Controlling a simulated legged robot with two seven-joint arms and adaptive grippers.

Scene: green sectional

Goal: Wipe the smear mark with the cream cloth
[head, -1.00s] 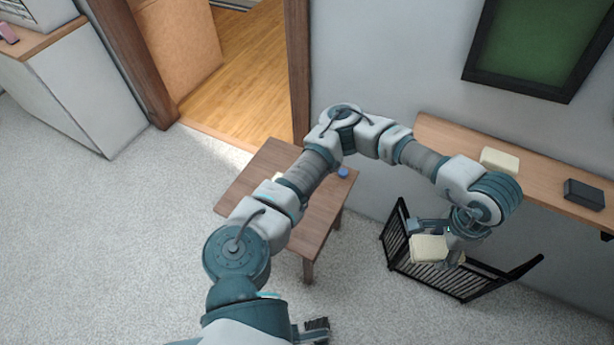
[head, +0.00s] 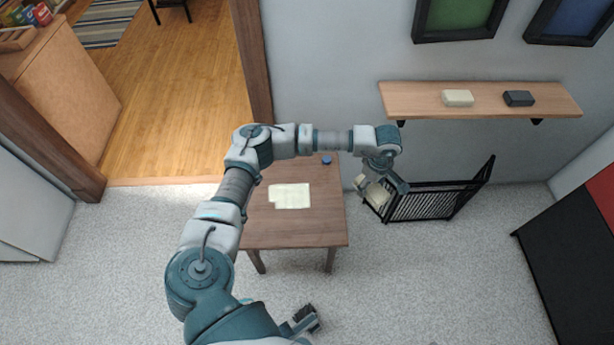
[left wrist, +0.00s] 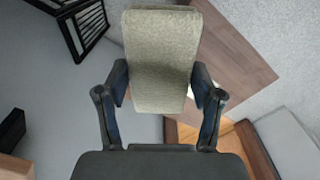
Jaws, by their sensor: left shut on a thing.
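The cream cloth (head: 376,195) is a thick folded pad held in my left gripper (head: 378,188). In the left wrist view the cloth (left wrist: 160,60) sits between the two fingers of the left gripper (left wrist: 158,85), which press on its sides. It hangs in the air right of the small wooden table (head: 310,228), in front of the black rack. A flat pale cream patch (head: 291,196), which looks like the smear mark, lies on the tabletop. What looks like my right gripper (head: 305,320) shows dark at the bottom edge; its jaw state is unclear.
A blue object (head: 326,160) sits at the table's back edge. A black slatted rack (head: 430,203) stands by the wall. A wall shelf (head: 415,98) holds a cream block (head: 457,98) and a dark block (head: 519,98). Carpet is free around the table.

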